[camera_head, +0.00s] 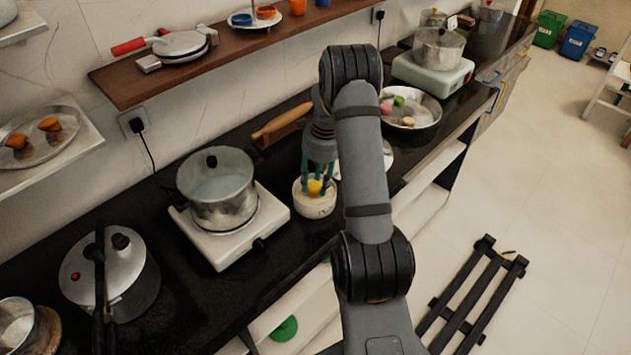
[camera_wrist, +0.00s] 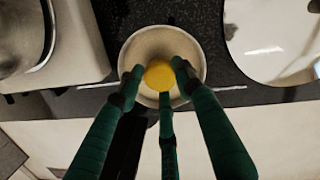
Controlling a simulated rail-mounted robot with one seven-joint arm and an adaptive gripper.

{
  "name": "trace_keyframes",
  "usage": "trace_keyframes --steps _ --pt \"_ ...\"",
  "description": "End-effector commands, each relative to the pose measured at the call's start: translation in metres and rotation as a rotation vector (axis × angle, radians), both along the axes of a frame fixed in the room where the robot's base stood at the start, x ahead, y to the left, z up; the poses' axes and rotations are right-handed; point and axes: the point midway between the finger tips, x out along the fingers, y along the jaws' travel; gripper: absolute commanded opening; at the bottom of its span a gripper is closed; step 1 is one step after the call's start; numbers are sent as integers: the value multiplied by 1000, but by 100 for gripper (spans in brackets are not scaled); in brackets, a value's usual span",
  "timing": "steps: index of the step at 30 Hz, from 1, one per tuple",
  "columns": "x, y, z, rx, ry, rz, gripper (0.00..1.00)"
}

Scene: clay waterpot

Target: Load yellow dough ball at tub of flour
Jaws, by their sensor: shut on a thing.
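The yellow dough ball (camera_head: 315,187) is between the green fingers of my gripper (camera_head: 318,178), at the mouth of a small white round tub (camera_head: 314,207) on the black counter. In the wrist view, my gripper (camera_wrist: 157,77) is closed around the dough ball (camera_wrist: 158,76). The ball is over the middle of the tub (camera_wrist: 196,54), inside the outline of its rim. I cannot tell whether the ball touches the flour, and the tub's inside is partly hidden by the fingers.
A glass-lidded pot (camera_head: 217,190) on a white burner (camera_head: 236,236) stands left of the tub. A white plate (camera_head: 388,155), also in the wrist view (camera_wrist: 262,40), lies to the right. A metal pan (camera_head: 426,108) with several coloured balls sits farther back. A wooden shelf (camera_head: 215,62) overhangs behind.

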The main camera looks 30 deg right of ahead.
Motion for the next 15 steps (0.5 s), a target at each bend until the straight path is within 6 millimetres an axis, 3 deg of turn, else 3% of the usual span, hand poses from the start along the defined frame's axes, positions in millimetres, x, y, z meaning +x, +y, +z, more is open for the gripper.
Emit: trace_keyframes --steps 15 --pt "2 0 50 -1 -4 0 14"
